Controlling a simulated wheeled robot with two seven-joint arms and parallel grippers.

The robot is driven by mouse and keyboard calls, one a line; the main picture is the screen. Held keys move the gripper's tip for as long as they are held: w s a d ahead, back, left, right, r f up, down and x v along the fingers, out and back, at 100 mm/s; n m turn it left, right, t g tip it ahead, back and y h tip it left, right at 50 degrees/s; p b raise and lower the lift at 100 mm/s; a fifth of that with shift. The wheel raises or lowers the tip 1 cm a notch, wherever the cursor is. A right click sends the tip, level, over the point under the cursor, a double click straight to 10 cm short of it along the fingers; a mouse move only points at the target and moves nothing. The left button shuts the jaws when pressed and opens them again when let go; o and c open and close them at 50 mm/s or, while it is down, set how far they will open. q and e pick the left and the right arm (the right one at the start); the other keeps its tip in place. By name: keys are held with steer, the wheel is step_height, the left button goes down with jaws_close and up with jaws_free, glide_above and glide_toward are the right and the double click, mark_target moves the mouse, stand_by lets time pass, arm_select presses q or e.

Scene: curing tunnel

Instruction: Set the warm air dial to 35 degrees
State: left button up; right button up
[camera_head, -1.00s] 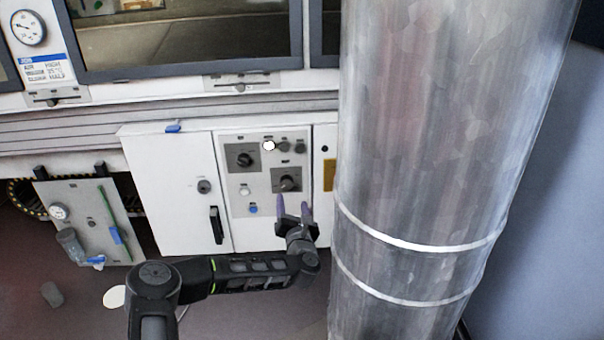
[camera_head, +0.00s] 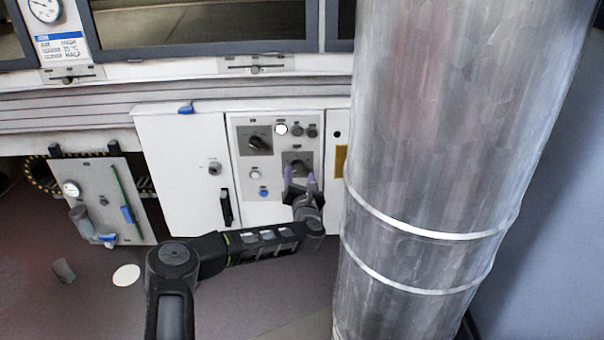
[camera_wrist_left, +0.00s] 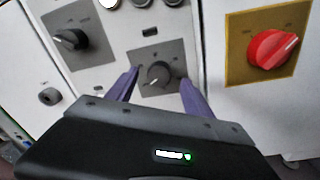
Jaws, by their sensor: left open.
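Two dark rotary dials sit on the grey control panel of the white cabinet. The lower right dial (camera_head: 297,162) has a square dark plate; it also shows in the left wrist view (camera_wrist_left: 159,74), its pointer line aimed to the lower left. The upper left dial (camera_head: 257,142) shows at the left of the wrist view (camera_wrist_left: 71,39). Their labels are too small to read. My left gripper (camera_head: 301,182) is open, its purple fingers either side of the lower dial in the wrist view (camera_wrist_left: 160,82). I cannot tell whether they touch it. My right gripper is not in view.
A red rotary switch (camera_wrist_left: 270,48) on a yellow plate is right of the dial. A large metal duct (camera_head: 440,150) stands close on the right. Lamps (camera_head: 297,130) and buttons (camera_head: 263,191) share the panel. A job card (camera_head: 58,44) hangs upper left.

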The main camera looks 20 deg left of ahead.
mark_target(298, 167)
arm_select(q)
steer(key=shift+x, duration=1.5)
steer(key=shift+s, duration=0.15)
steer(key=shift+c, duration=1.3)
jaws_close()
